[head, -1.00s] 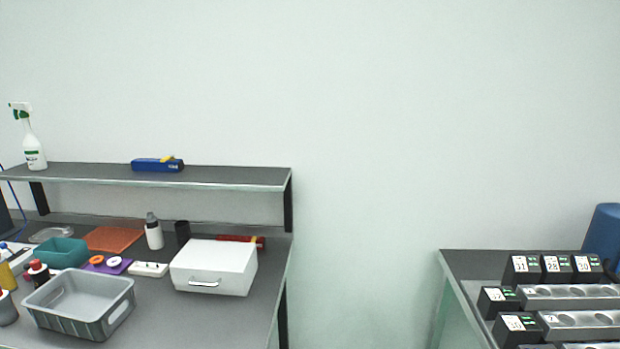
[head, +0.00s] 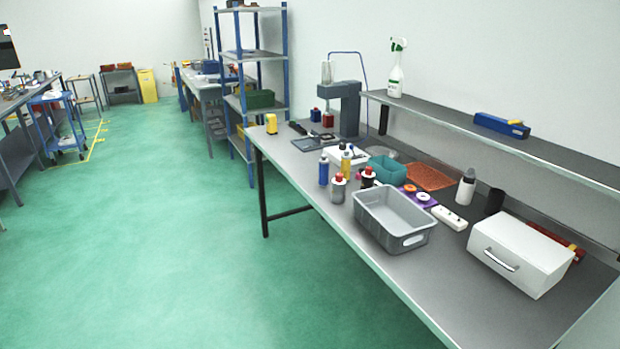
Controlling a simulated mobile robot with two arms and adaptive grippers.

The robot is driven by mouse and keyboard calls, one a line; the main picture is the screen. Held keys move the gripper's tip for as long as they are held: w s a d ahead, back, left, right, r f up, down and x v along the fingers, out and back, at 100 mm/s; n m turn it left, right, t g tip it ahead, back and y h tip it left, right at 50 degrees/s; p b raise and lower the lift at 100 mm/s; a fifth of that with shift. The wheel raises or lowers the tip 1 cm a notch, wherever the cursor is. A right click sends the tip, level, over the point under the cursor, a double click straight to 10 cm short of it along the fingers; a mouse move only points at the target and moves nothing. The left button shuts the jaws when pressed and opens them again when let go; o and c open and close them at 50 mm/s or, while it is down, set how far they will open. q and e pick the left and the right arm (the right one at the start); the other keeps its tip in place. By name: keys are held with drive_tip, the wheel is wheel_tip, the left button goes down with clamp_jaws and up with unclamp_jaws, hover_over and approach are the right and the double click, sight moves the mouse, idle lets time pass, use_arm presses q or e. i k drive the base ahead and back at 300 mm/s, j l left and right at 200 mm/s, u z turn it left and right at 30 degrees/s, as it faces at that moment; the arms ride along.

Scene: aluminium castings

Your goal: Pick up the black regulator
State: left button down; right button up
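I cannot make out a black regulator for certain in the head view. A plain black cylinder (head: 495,202) stands on the grey workbench (head: 465,290), behind the white box and right of a grey-capped white bottle; I cannot tell what it is. Neither of my grippers is in view.
Blue shelving (head: 250,90) stands beyond. The green floor (head: 150,230) at left is clear.

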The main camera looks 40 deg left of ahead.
sight(367, 181)
drive_tip(key=u, duration=0.85)
drive_tip(key=i+j+z, duration=0.1)
drive_tip(key=i+j, duration=0.05)
